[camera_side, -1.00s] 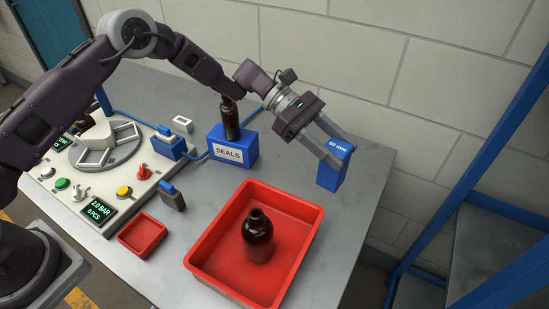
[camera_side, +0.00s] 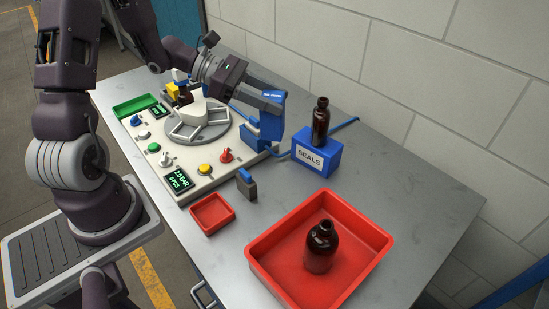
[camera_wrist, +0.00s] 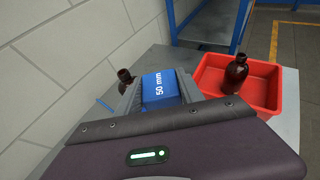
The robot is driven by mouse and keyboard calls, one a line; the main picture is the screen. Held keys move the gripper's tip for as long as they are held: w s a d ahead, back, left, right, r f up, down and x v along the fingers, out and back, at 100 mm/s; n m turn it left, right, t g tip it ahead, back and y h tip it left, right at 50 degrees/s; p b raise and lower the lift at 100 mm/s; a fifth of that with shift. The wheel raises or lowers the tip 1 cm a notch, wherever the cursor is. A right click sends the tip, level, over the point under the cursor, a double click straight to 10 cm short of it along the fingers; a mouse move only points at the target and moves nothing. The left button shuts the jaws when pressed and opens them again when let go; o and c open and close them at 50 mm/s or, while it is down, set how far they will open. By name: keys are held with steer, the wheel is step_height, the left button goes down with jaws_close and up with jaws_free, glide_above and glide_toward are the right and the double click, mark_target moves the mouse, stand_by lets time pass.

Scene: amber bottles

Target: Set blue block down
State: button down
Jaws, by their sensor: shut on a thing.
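The blue block, marked "50 mm" (camera_side: 272,98), is between the fingers of my gripper (camera_side: 258,88), which is shut on it. In the side view the block is upright, above or in front of the blue fixture (camera_side: 247,125) at the panel's back right edge. The two overlap, so I cannot tell whether they touch. In the wrist view the block's labelled top (camera_wrist: 160,88) shows between the fingers; its underside is hidden.
A brown bottle (camera_side: 320,122) stands on the blue SEALS box (camera_side: 317,158). A red tray (camera_side: 372,230) holds another bottle (camera_side: 321,247). The control panel (camera_side: 185,188) with its round plate (camera_side: 213,128) is close by. The table's right side (camera_side: 420,185) is clear.

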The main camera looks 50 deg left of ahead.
mark_target(271, 118)
step_height(271, 118, down, 5)
steer(key=shift+s+f, duration=0.1)
steer(key=shift+s, duration=0.05)
step_height(271, 118, up, 11)
steer(key=shift+r, duration=0.15)
steer(key=s+d+m+g+h, duration=0.1)
steer(key=s+d+m+g, duration=0.5)
steer(key=s, duration=0.5)
steer(key=s+d+m+g+h, duration=0.1)
steer(key=s+d+m+g, duration=0.5)
steer(key=s, duration=0.4)
step_height(271, 118, down, 21)
steer(key=s+a+g, duration=0.1)
steer(key=shift+f, duration=0.5)
